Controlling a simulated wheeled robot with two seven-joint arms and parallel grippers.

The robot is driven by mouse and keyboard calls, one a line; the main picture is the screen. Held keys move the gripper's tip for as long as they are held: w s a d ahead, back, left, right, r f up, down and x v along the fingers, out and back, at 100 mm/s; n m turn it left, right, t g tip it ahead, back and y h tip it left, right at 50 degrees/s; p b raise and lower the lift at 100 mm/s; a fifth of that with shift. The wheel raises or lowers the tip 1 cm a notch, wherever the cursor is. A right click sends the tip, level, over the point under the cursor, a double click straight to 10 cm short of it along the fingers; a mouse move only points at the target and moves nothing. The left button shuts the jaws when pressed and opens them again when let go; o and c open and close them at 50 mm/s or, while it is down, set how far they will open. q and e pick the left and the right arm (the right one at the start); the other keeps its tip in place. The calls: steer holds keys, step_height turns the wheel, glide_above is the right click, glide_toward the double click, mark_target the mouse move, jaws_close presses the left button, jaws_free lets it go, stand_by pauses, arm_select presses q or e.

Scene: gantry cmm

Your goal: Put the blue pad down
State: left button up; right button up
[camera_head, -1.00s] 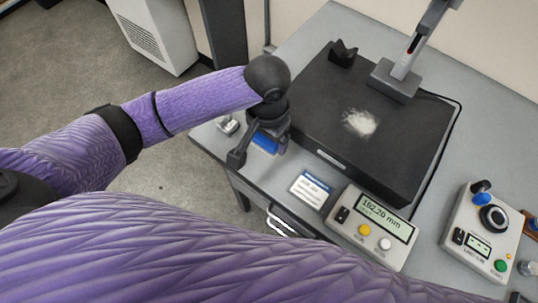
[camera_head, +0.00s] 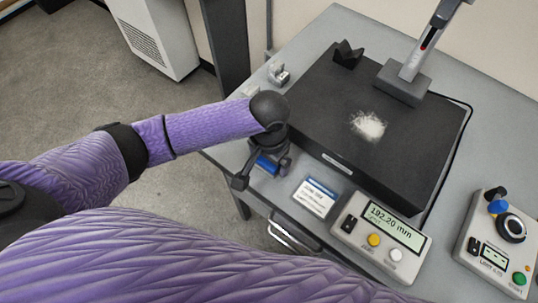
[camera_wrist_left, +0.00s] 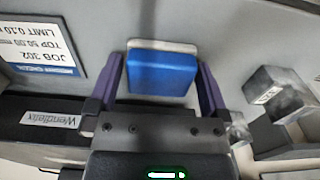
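The blue pad (camera_head: 265,163) is at the front left of the grey table, partly hidden under my left gripper (camera_head: 259,172). In the left wrist view the blue pad (camera_wrist_left: 162,74) lies between the two fingers of my left gripper (camera_wrist_left: 160,80), with a pale strip along its far edge. Narrow gaps show between the pad and both fingers, so the gripper looks open around it. Whether the pad touches the tabletop is hard to tell. My right gripper is not in view.
A black plate (camera_head: 310,110) lies right of the gripper. A printed card (camera_head: 315,197) and a display box (camera_head: 382,232) stand along the front. Small metal blocks (camera_head: 279,73) sit behind my left arm. A control box (camera_head: 497,245) is at the right.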

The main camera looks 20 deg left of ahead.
arm_select(q)
step_height(320, 180, up, 12)
steer(key=p, duration=0.5)
steer(key=shift+r, duration=0.15)
